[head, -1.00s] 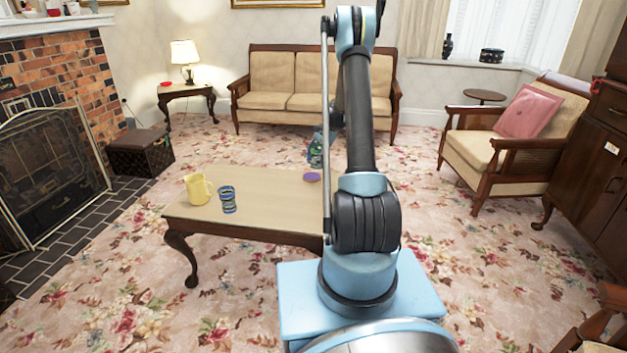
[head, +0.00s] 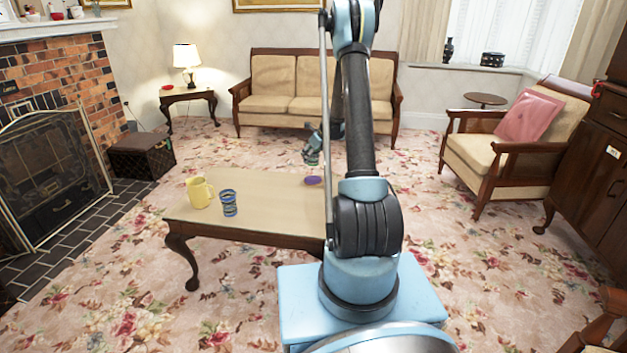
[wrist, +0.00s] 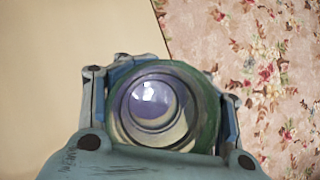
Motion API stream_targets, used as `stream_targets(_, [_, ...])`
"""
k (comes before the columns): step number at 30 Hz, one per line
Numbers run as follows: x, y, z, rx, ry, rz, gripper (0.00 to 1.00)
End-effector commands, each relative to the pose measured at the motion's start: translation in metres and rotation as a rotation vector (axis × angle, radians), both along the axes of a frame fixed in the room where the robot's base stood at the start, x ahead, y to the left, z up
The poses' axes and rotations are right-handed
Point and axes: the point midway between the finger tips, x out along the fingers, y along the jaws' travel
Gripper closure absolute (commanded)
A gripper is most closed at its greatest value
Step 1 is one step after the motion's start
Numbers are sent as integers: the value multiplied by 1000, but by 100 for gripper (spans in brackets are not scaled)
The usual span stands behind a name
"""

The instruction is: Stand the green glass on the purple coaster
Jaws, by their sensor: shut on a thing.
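The green glass (wrist: 205,115) is held between the fingers of my gripper (wrist: 160,110), and the wrist camera looks down into its open mouth. A purple tint shows through its bottom. In the head view, the small green glass (head: 311,158) hangs under my gripper (head: 313,150), partly hidden by it. The purple coaster (head: 314,180) lies flat on the coffee table's right part, lower in the picture than the glass, with a gap between them. My gripper is shut on the glass.
The coffee table (head: 262,185) also bears a yellow mug (head: 198,192) and a blue striped cup (head: 229,203) on its left part. The table's edge and the flowered carpet (wrist: 255,60) show at the right in the wrist view. My arm hides the table's right end.

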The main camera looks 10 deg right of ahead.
Motion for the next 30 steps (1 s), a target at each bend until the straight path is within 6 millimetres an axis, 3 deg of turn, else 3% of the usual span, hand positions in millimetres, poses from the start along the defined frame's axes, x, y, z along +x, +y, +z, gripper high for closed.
stream_targets(7, [0,-1,-38,0,0,0,82])
stream_targets(16, [0,-1,-56,0,0,1,82])
stream_targets(24, [0,-2,-87,0,0,0,82])
stream_targets(30, [-1,-2,-90,0,0,0,82])
